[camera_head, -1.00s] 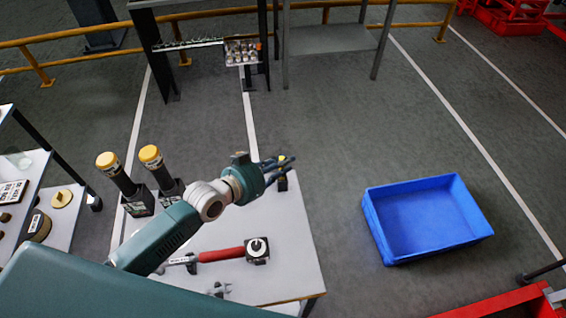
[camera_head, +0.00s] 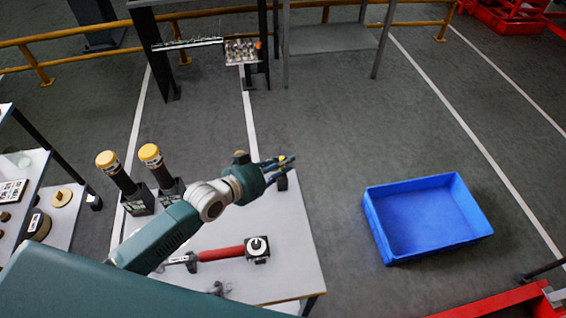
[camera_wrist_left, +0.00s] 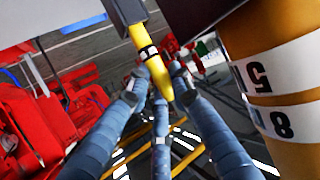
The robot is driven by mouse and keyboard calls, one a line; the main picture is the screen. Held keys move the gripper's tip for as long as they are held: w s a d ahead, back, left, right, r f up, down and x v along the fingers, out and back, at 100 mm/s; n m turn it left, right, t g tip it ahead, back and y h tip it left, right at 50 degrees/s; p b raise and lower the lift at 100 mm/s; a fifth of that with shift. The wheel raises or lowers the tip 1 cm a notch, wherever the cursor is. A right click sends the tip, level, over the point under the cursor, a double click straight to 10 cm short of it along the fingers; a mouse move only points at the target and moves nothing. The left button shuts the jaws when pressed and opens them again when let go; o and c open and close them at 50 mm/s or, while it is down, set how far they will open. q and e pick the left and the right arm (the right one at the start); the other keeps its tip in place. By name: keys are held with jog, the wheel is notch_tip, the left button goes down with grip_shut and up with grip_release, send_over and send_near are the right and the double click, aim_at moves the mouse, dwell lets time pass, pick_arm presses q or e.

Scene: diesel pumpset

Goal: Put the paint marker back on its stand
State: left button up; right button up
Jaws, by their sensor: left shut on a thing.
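My left gripper (camera_head: 279,166) is over the far right corner of the white table. Its blue fingers are closed around the yellow paint marker (camera_wrist_left: 142,42), which has a black-and-white band and points down between the fingers in the left wrist view. Only a bit of yellow shows at the fingertips in the head view. A small black block (camera_head: 282,183), which looks like the stand, is on the table just below the fingertips. The fingers partly cover it, and I cannot tell whether the marker touches it. My right gripper is not in view.
Two yellow-capped black cylinders (camera_head: 150,153) stand in holders at the table's left. A red-handled tool (camera_head: 220,253) and a dark block (camera_head: 257,250) lie nearer the front. A blue crate (camera_head: 425,220) is on the floor to the right. A large banded cylinder (camera_wrist_left: 275,70) looms close in the wrist view.

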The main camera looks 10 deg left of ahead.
pick_arm(q)
jog(key=shift+f+b, duration=0.55)
jog(key=shift+f, duration=0.15)
jog(key=o, duration=1)
jog(key=shift+o, duration=0.2)
jog(key=v, duration=1.2)
